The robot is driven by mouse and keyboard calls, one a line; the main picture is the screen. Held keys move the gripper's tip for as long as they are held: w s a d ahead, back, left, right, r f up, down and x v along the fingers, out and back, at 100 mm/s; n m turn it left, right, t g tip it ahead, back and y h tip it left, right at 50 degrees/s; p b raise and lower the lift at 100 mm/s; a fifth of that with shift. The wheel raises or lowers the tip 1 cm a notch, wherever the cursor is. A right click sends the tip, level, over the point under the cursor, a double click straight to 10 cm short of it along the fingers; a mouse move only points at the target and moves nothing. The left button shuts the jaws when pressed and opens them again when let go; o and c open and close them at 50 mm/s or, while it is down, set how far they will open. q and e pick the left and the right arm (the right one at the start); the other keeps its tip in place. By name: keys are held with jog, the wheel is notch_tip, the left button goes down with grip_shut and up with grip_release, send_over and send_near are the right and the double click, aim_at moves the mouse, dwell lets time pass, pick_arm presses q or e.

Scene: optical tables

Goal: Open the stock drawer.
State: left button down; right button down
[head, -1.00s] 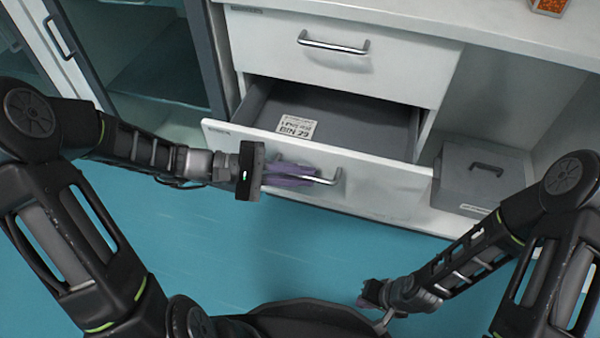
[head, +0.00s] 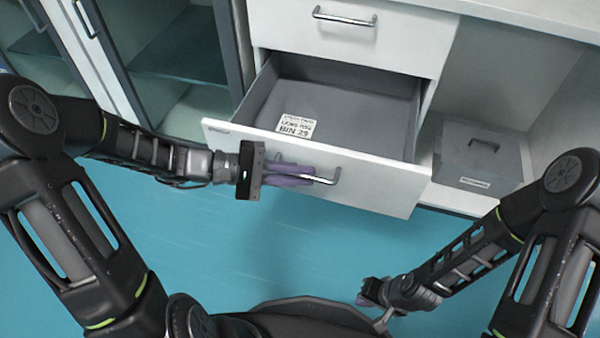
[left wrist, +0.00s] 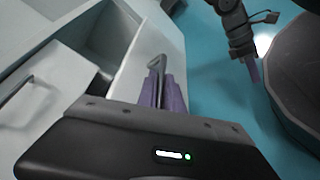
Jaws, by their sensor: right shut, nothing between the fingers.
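The stock drawer (head: 390,184) is the lower drawer of the white cabinet and stands well pulled out. Its grey inside is empty except for a white label reading BIN 29 (head: 295,128). My left gripper (head: 308,178) has its purple fingers at the drawer's metal bar handle (head: 328,179) and is shut on it. In the left wrist view the purple fingers (left wrist: 163,88) meet the handle (left wrist: 157,65) on the drawer front. My right gripper (head: 366,296) is shut and empty, low over the floor, away from the cabinet.
A shut upper drawer (head: 400,42) with its own handle is above. A grey lidded box (head: 478,160) sits in the open bay at the right. A glass-doored cabinet (head: 170,60) stands at the left. The blue floor (head: 240,260) before the drawer is clear.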

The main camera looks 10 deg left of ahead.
pick_arm(q)
jog(key=c, duration=1.5)
grip_release()
jog(key=shift+a, duration=0.15)
jog(key=p+v, duration=0.2)
jog(key=v, duration=0.5)
jog(key=shift+s+a+r, duration=0.1)
jog(key=shift+s+a, duration=0.05)
jog(key=shift+a, duration=0.1)
jog(key=shift+a, duration=0.1)
